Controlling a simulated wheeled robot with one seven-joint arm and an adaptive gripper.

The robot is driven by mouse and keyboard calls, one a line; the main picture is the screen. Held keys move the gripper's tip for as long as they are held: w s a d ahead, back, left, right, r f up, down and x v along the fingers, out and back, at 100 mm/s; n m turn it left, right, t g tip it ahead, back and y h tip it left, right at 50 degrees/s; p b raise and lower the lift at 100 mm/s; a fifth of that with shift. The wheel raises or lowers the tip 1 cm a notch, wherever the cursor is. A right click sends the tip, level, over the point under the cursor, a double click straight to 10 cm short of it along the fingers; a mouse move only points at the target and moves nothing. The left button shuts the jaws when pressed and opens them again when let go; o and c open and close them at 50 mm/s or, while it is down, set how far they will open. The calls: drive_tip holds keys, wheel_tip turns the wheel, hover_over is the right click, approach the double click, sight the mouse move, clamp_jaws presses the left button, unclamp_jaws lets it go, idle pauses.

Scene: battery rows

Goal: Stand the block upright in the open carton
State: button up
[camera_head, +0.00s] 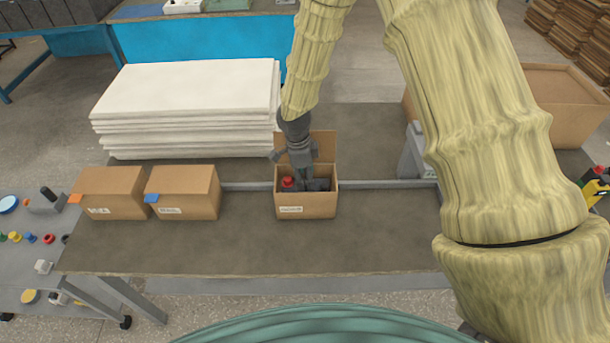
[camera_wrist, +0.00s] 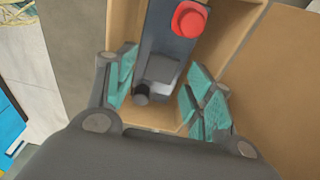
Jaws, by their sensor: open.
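The open carton (camera_head: 306,206) stands on the table in the head view, its back flap raised. The block, dark grey with a red round cap (camera_wrist: 190,18) and a small black knob (camera_wrist: 141,94), is inside the carton. In the head view its red cap (camera_head: 287,183) shows near the carton's rim. My gripper (camera_head: 304,178) reaches down into the carton. In the wrist view its open teal-padded fingers (camera_wrist: 160,88) are on either side of the block's near end, with a gap at the right finger.
Two closed cartons (camera_head: 112,193) (camera_head: 184,192) stand to the left. A stack of white sheets (camera_head: 190,92) lies behind them. A metal rail (camera_head: 385,184) crosses the table behind the cartons. A larger brown box (camera_head: 565,100) is at the back right. The table front (camera_head: 290,246) is clear.

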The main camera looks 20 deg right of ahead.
drive_tip(key=shift+r, duration=0.15)
drive_tip(key=shift+r+p, duration=0.55)
drive_tip(key=shift+r, duration=0.1)
drive_tip(key=shift+r+b, duration=0.15)
drive_tip(key=shift+b, duration=0.15)
wheel_tip(320, 180, up, 11)
drive_tip(key=a+b, duration=0.1)
drive_tip(key=b, duration=0.2)
drive_tip(key=shift+w+a+r, duration=0.15)
drive_tip(key=shift+a, duration=0.05)
idle(1.6)
